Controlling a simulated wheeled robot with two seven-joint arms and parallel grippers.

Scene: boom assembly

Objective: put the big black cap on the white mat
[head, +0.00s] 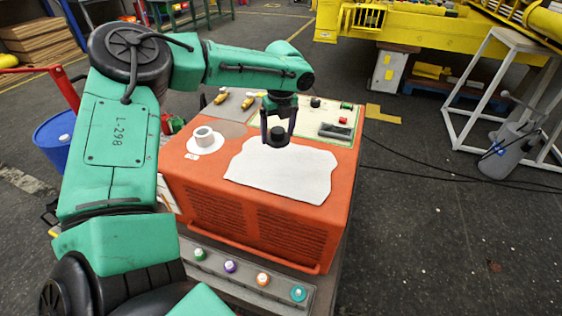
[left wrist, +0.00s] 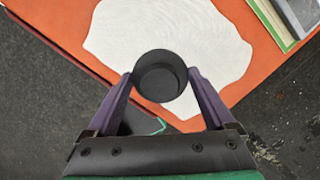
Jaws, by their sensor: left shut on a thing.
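The big black cap (head: 278,138) is a short dark cylinder held between the fingers of my left gripper (head: 278,134). In the left wrist view the cap (left wrist: 160,78) shows its round, hollow-looking end between the two purple fingers. The white mat (head: 280,178) lies flat with wavy edges on the orange cabinet top. In the head view the cap overlaps the mat's back part. In the left wrist view the mat (left wrist: 160,28) lies beyond the cap. I cannot tell exactly how high the cap is above it. My right gripper is not in view.
Yellow-handled tools (head: 248,100) lie behind. A light green-edged tray (head: 338,128) with small items is at back right. The orange cabinet (head: 250,222) ends just in front of the mat.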

